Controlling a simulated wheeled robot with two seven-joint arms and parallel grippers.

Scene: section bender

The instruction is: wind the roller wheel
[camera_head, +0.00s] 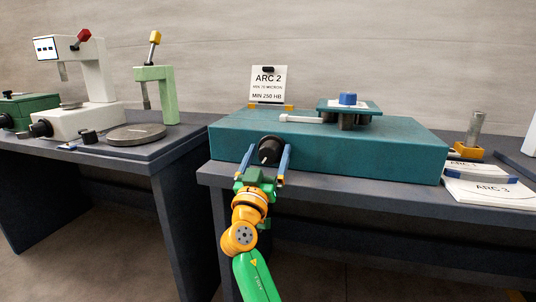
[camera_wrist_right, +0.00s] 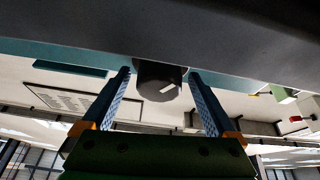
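The roller wheel appears to be the black knob (camera_head: 270,149) with a white mark, on the front face of the teal section bender (camera_head: 390,153). My right gripper (camera_head: 266,160) reaches up to it from below, one blue finger on each side. In the right wrist view the knob (camera_wrist_right: 160,78) sits between the fingertips of my right gripper (camera_wrist_right: 159,82), with a small gap showing on both sides. The gripper looks open, around the knob but not clamped on it. My left gripper is not in view.
On top of the bender is a plate with a blue knob (camera_head: 348,99) and a pale lever (camera_head: 300,118). An ARC 2 card (camera_head: 268,85) stands behind. Papers (camera_head: 490,190) and a metal cylinder (camera_head: 475,128) are at right. Another bench with testers (camera_head: 157,96) is at left.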

